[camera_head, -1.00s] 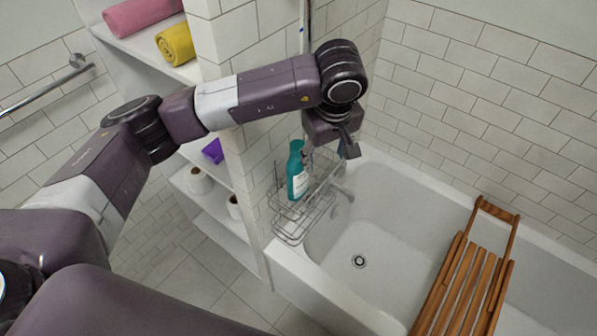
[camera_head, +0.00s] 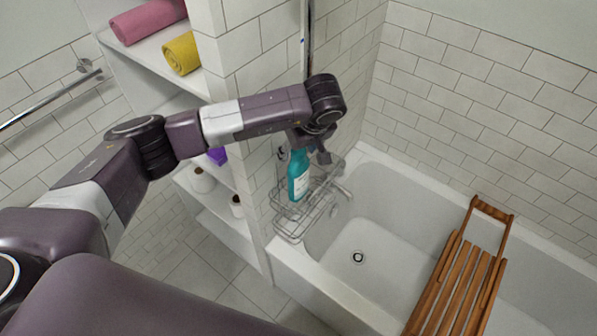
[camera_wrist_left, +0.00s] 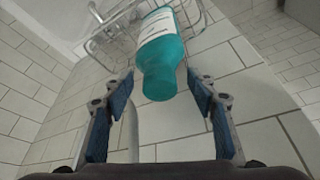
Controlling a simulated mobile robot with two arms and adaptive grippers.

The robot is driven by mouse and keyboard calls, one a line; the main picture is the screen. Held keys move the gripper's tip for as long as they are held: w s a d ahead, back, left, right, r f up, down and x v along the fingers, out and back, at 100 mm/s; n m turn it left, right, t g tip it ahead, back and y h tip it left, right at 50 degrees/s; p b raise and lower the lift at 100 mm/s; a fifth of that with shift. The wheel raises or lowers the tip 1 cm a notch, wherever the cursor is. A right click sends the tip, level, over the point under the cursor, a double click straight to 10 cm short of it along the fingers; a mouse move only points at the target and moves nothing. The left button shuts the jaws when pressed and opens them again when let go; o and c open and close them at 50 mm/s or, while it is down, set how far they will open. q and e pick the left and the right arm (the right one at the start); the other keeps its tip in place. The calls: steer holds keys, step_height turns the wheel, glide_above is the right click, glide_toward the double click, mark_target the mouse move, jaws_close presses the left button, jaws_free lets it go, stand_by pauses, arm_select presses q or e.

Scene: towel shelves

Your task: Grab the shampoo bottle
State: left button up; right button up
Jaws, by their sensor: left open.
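The shampoo bottle (camera_head: 299,178) is teal with a white label and stands in the wire rack (camera_head: 287,226) at the tub's corner. My left gripper (camera_head: 312,154) is just above and beside the bottle's top in the head view, partly hidden by its own wrist. In the left wrist view the open fingers (camera_wrist_left: 160,92) point at the bottle (camera_wrist_left: 162,62), whose top end lies between or just beyond the blue fingertips. The gripper is not closed on it. My right gripper does not show.
The white bathtub (camera_head: 345,285) has a wooden bath seat (camera_head: 462,285) across it. A tiled wall stands behind the rack. Shelves at left hold a pink towel (camera_head: 148,20), a yellow towel (camera_head: 181,53) and white rolls (camera_head: 201,181). A tap (camera_head: 343,190) is near the rack.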

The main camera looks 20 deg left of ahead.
arm_select(q)
steer(key=shift+c, duration=0.6)
jaws_close()
